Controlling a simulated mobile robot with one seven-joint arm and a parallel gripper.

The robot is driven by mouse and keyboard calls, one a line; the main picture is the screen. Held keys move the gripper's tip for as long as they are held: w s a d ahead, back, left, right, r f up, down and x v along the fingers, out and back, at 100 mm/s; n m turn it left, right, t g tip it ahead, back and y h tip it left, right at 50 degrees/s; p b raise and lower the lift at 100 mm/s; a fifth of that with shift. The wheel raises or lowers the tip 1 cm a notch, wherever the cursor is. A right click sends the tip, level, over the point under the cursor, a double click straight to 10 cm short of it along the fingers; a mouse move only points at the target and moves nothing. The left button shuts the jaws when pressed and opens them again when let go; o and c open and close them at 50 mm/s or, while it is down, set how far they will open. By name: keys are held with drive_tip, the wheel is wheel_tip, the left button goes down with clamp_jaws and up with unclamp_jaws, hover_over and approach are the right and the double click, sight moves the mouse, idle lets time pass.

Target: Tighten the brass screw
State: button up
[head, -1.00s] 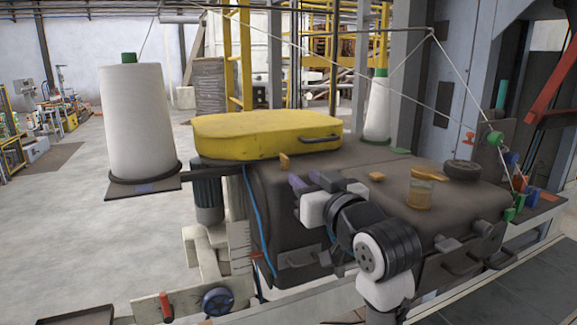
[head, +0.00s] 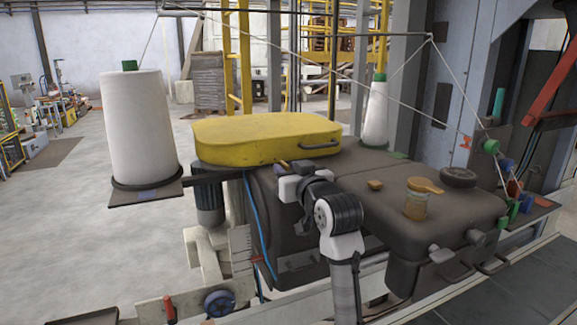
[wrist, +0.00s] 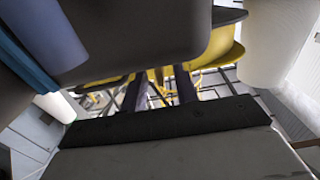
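A small brass-coloured piece (head: 281,163), which may be the brass screw, shows only as a sliver at the near edge of the dark machine top, just behind my gripper (head: 293,168). My gripper is beside it at the machine's front, below the yellow cover. Whether the fingers touch the piece cannot be told. In the wrist view the two fingers of my gripper (wrist: 160,90) stand apart with a gap between them and nothing held. No brass screw can be made out in the wrist view.
The yellow cover (head: 265,138) is close behind my gripper. A white thread cone (head: 138,125) is at left. A blue cable (head: 257,225) hangs down the front.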

drive_tip(key=shift+w, duration=0.15)
drive_tip(key=shift+c, duration=0.4)
clamp_jaws()
